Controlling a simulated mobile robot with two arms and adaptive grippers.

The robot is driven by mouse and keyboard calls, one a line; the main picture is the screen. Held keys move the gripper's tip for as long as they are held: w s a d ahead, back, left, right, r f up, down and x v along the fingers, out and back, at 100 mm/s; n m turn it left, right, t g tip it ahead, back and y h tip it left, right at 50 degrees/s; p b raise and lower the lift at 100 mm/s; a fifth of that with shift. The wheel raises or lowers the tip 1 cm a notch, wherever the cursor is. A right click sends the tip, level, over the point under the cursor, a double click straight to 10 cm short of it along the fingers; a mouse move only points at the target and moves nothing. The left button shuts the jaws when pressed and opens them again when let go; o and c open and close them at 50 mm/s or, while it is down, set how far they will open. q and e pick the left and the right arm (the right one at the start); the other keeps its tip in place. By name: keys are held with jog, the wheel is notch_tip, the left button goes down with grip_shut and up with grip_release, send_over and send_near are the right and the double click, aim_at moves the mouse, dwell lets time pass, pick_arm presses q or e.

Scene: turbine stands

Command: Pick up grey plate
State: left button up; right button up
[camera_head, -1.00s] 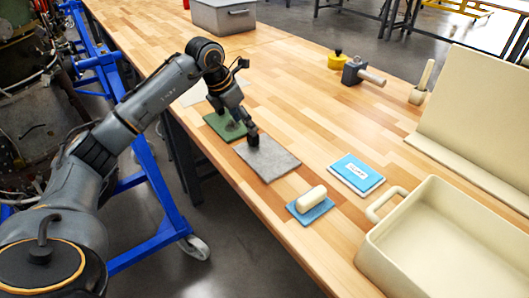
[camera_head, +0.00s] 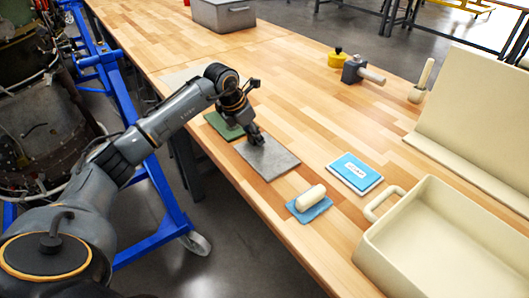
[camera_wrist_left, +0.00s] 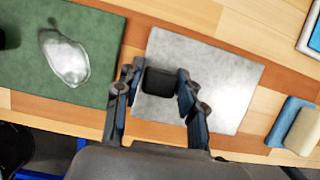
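The grey plate (camera_head: 274,157) lies flat on the wooden table near its front edge. It also shows in the left wrist view (camera_wrist_left: 222,82), with a black block-like handle (camera_wrist_left: 160,82) on its left part. My left gripper (camera_head: 254,139) is low over the plate's far left part. In the left wrist view, my left gripper (camera_wrist_left: 161,76) is open, with one finger on each side of the black handle. Small gaps seem to show beside the handle; contact cannot be told. My right gripper is not in view.
A green plate (camera_head: 221,124) lies close beside the grey plate. A blue pad (camera_head: 312,214) with a cream roller handle (camera_head: 311,197) and a blue-white box (camera_head: 355,172) lie to the right. A cream tray (camera_head: 365,251) stands at front right. The table's middle is clear.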

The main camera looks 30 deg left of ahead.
pick_arm(q)
grip_shut()
jog(key=shift+r, duration=0.15)
jog(key=shift+w+r, duration=0.1)
jog(key=shift+r, duration=0.15)
notch_tip(320, 180, up, 2)
jog(key=shift+r+b, duration=0.15)
jog(key=shift+b, duration=0.5)
jog(key=s+d+r+b, duration=0.3)
jog(key=s+r, duration=0.7)
jog(key=s, duration=0.3)
jog(key=shift+s+d, duration=0.2)
jog(key=shift+s, duration=0.15)
